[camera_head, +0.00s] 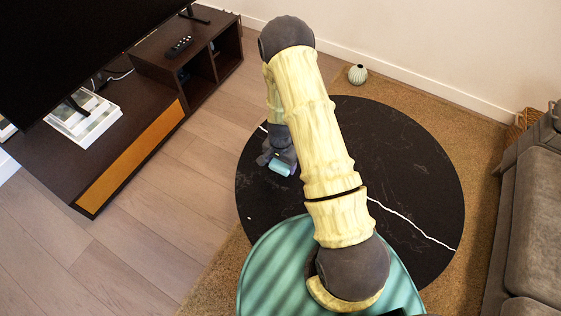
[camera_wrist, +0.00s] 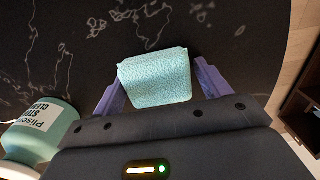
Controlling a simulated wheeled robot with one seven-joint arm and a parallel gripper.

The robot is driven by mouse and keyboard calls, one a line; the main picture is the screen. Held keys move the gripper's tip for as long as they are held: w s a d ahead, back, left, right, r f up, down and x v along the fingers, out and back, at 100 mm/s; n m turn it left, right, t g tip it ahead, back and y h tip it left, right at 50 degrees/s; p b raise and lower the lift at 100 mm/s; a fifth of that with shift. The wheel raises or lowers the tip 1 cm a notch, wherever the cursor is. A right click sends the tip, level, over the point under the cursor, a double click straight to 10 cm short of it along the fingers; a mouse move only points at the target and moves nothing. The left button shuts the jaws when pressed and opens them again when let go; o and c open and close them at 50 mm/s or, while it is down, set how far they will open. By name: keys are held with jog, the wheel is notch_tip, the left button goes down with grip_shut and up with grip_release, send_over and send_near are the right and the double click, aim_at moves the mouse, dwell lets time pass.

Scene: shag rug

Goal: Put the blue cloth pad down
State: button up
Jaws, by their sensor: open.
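The blue cloth pad (camera_wrist: 155,78) is a pale teal, textured block. In the wrist view it lies between the two purple fingers of my gripper (camera_wrist: 158,80), against the black round table (camera_wrist: 50,40). The fingers are open, one at each side of the pad, with its far end reaching past their tips. In the head view the pad (camera_head: 281,167) shows as a small light blue patch beside my gripper (camera_head: 278,162), over the left part of the black table (camera_head: 420,200). Whether the pad rests fully on the tabletop is hard to tell.
A teal container with a white label (camera_wrist: 42,128) stands close to my gripper at the left of the wrist view. A dark TV stand (camera_head: 135,135) is at left, a grey sofa (camera_head: 535,205) at right. A small vase (camera_head: 357,75) stands by the wall. The table's right side looks clear.

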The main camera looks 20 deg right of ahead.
jog(key=shift+s+d+f, duration=0.25)
jog(key=shift+s+d, duration=0.1)
jog(key=shift+s, duration=0.05)
notch_tip(320, 180, up, 13)
jog(key=p, duration=0.3)
jog(key=shift+w+a, duration=0.2)
jog(key=shift+w, duration=0.1)
notch_tip(320, 180, up, 12)
jog(key=n+t, duration=0.1)
jog(key=n, duration=0.3)
send_over(282, 163)
jog(key=s, duration=0.4)
jog(key=s+r+n+t, duration=0.1)
jog(key=s+r+n, duration=0.4)
jog(key=s+r, duration=0.4)
jog(key=shift+r+t, duration=0.2)
jog(key=shift+t, duration=0.1)
